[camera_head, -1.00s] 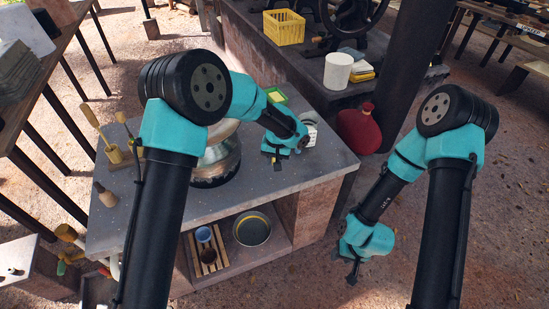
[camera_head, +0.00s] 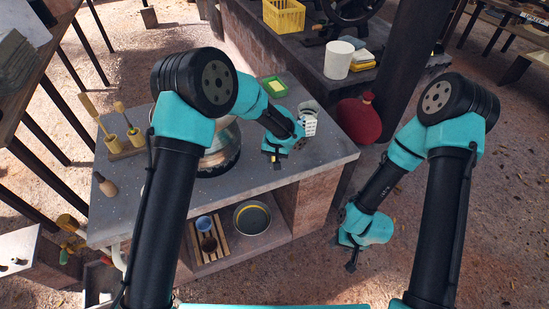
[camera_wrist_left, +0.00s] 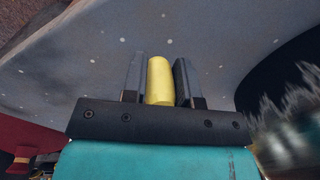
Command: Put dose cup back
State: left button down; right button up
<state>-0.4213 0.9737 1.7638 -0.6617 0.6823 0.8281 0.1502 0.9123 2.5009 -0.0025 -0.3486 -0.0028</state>
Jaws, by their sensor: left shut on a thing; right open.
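My left gripper (camera_head: 275,163) is over the right part of the grey counter, beside the large metal pot (camera_head: 222,148). In the left wrist view the gripper (camera_wrist_left: 160,75) is shut on a smooth yellow piece (camera_wrist_left: 159,82) with a rounded end. I cannot tell whether this is part of the dose cup; the rest of it is hidden. A blue cup (camera_head: 204,224) and a brown cup (camera_head: 209,243) sit on a slatted wooden rack (camera_head: 221,252) on the lower shelf. My right gripper (camera_head: 351,257) is open and empty, off the counter's right side.
A white perforated container (camera_head: 309,125) stands just right of my left gripper. A green dish (camera_head: 273,87) is behind it, a red vessel (camera_head: 359,119) to the right.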

pick_arm(q)
jog(key=shift+f, duration=0.6)
jog(key=c, duration=0.8)
grip_release()
notch_tip(320, 180, up, 17)
jog(key=d, duration=0.1)
jog(key=shift+s+d+r, duration=0.15)
